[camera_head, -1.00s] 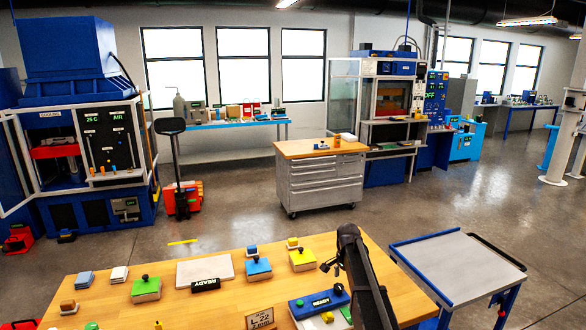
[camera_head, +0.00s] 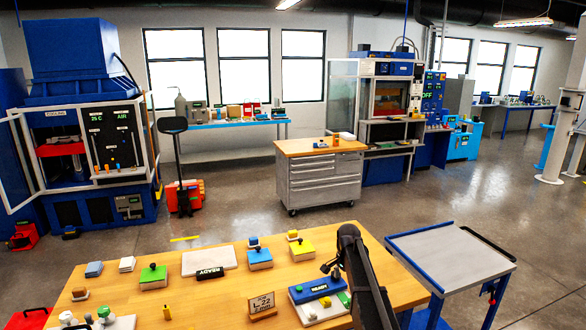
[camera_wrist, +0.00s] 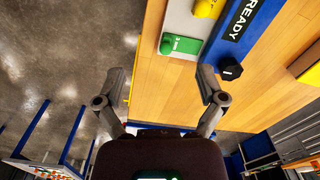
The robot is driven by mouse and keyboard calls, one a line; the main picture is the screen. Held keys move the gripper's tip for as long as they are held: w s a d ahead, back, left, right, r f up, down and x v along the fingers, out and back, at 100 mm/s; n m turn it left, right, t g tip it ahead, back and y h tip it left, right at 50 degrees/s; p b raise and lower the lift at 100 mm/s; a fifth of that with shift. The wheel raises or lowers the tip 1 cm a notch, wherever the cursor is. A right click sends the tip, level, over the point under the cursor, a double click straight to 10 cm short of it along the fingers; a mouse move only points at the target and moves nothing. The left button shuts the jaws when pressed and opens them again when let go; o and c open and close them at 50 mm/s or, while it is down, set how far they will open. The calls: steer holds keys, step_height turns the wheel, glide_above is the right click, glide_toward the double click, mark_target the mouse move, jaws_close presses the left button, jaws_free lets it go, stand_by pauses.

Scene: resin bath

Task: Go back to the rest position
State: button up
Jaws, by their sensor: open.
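My arm (camera_head: 362,275) shows at the right end of the wooden bench (camera_head: 225,300) in the head view. In the wrist view my gripper (camera_wrist: 164,72) has its two fingers spread wide, with nothing between them. Right of and beyond the fingers lies a blue and white unit (camera_wrist: 222,40) with a READY label, a green piece and a yellow piece. A black knob (camera_wrist: 230,69) is close to the right fingertip. The same unit appears in the head view (camera_head: 322,288), beside my arm.
The bench also holds a green block (camera_head: 153,276), a blue block (camera_head: 259,259), a yellow block (camera_head: 302,250) and a pale plate (camera_head: 207,260). A blue-edged cart (camera_head: 450,263) stands right of the bench. A grey drawer cabinet (camera_head: 318,182) stands behind, with open floor around it.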

steer(key=s+f+n+b, duration=0.3)
steer(key=s, duration=0.6)
steer(key=s+f+n+b, duration=0.3)
steer(key=s+n, duration=0.1)
steer(key=s, duration=0.6)
steer(key=s+f+n+b, duration=0.3)
steer(key=s+f, duration=0.1)
steer(key=s, duration=0.5)
steer(key=shift+s+a+n, duration=0.3)
steer(key=shift+s+n, duration=0.1)
stand_by(0.3)
